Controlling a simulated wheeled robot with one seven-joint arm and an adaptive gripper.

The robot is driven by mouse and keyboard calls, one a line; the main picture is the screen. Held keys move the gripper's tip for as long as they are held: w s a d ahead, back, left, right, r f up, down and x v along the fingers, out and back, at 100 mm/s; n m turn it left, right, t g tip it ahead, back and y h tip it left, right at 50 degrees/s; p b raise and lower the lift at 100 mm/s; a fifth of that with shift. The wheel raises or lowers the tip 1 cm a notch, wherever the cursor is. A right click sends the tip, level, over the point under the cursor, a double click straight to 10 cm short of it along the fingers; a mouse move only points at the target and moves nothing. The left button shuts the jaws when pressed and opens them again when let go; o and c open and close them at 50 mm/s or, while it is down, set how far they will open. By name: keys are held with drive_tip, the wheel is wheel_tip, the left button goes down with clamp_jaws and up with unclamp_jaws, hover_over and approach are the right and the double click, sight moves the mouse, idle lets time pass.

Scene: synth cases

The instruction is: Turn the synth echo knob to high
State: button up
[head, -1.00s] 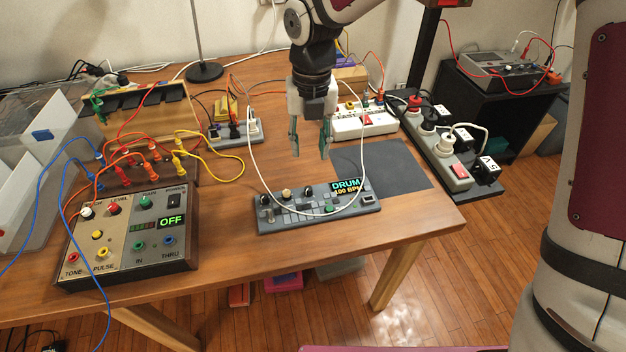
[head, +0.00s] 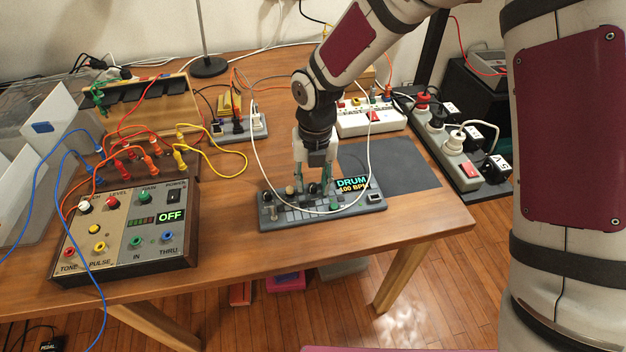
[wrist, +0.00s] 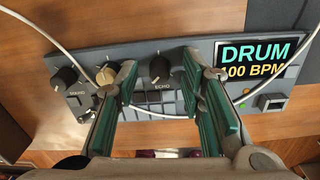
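The grey drum synth (head: 345,206) lies near the table's front edge, its display reading DRUM 100 BPM. In the wrist view its black echo knob (wrist: 161,70) sits above the label ECHO, with a cream knob (wrist: 106,75) and another black knob (wrist: 67,75) to its left. I cannot read the echo knob's setting. My gripper (head: 312,187) is open and points down over the synth. In the wrist view my gripper (wrist: 160,66) has one green-padded finger on each side of the echo knob, with gaps between fingers and knob.
A white cable (head: 252,130) loops across the synth and shows behind the fingers in the wrist view. A patch box (head: 120,235) reading OFF stands left. Bare table lies in front.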

clamp_jaws()
